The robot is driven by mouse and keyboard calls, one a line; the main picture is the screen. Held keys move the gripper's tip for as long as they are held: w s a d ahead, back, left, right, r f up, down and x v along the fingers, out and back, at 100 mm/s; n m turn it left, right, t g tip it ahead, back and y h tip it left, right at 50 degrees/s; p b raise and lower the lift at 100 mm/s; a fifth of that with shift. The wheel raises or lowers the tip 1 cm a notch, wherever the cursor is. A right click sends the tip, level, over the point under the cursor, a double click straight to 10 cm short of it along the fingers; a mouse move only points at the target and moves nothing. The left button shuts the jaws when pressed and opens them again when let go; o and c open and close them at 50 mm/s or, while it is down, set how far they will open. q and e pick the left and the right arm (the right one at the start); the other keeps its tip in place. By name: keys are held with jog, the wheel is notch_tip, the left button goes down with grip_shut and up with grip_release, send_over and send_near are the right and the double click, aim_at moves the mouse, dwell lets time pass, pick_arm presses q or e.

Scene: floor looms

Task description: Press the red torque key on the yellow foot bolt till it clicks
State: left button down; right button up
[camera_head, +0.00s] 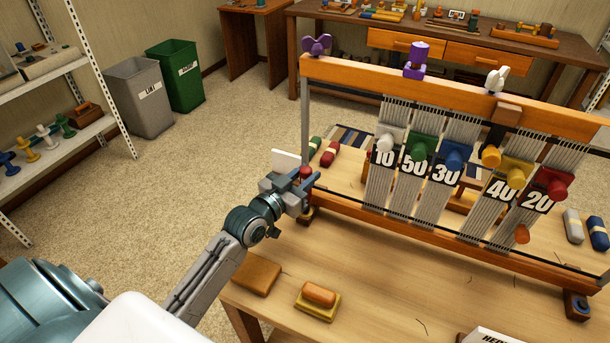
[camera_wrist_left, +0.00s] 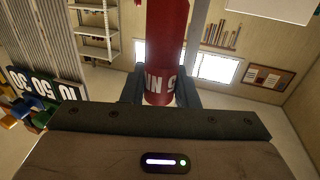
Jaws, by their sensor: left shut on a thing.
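My left gripper (camera_head: 305,182) is shut on a red cylinder, the torque key (camera_head: 306,172), beside the loom's left post. In the left wrist view the key (camera_wrist_left: 166,45) stands between the two fingers (camera_wrist_left: 160,88), with white lettering near its lower end in the picture. The loom's left foot (camera_head: 312,213) shows just below and right of the gripper. I cannot make out a yellow bolt there; the gripper and key may hide it. Whether the key touches a bolt cannot be told. My right gripper is not in view.
The wooden loom frame (camera_head: 450,88) carries numbered strips with coloured pegs. A blue bolt (camera_head: 580,302) sits on its right foot. A brown block (camera_head: 256,276) and an orange-topped pad (camera_head: 318,297) lie on the table's near left. Red and green rolls (camera_head: 330,153) lie behind the gripper.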

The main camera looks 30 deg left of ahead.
pick_arm(q)
jog(key=shift+r+p, duration=2.55)
jog(key=shift+r, duration=0.45)
